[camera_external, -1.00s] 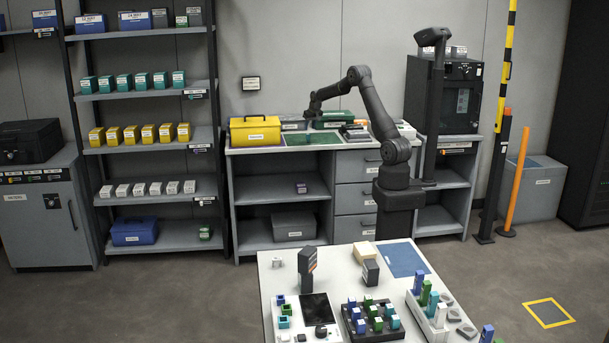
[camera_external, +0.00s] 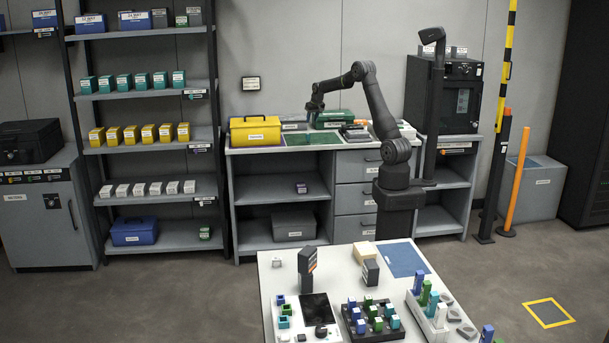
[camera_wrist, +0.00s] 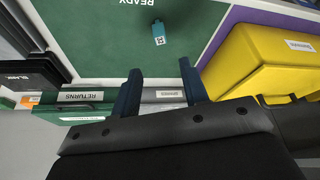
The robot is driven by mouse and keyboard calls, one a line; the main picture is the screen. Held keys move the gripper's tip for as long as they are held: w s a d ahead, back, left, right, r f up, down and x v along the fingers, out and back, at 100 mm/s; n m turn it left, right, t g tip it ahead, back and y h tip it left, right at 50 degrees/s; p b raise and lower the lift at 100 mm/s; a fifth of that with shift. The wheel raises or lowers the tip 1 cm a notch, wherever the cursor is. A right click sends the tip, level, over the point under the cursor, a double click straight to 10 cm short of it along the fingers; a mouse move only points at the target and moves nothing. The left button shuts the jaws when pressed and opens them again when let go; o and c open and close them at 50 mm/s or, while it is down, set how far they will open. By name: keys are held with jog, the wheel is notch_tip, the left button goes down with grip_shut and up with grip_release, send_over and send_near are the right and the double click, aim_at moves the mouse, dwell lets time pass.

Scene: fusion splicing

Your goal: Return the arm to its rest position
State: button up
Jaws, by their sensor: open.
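My gripper (camera_external: 313,113) is at the end of my arm, which reaches left over the back workbench (camera_external: 261,151). In the wrist view my gripper (camera_wrist: 160,92) shows two dark blue fingers spread apart with nothing between them. Beyond the fingertips lies a green mat (camera_wrist: 105,40) marked READY. A small teal piece (camera_wrist: 158,33) with a printed code label lies on that mat, apart from the fingers. The mat also shows on the bench in the external view (camera_external: 312,139).
A yellow case (camera_external: 255,131) stands left of the mat, and it is close on the right in the wrist view (camera_wrist: 265,58). A green case (camera_external: 333,119) stands behind the mat. The front table (camera_external: 340,262) holds trays of coloured pieces.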

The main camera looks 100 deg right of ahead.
jog(key=x, duration=1.1)
jog(key=shift+s, duration=0.1)
jog(key=shift+r, duration=1.7)
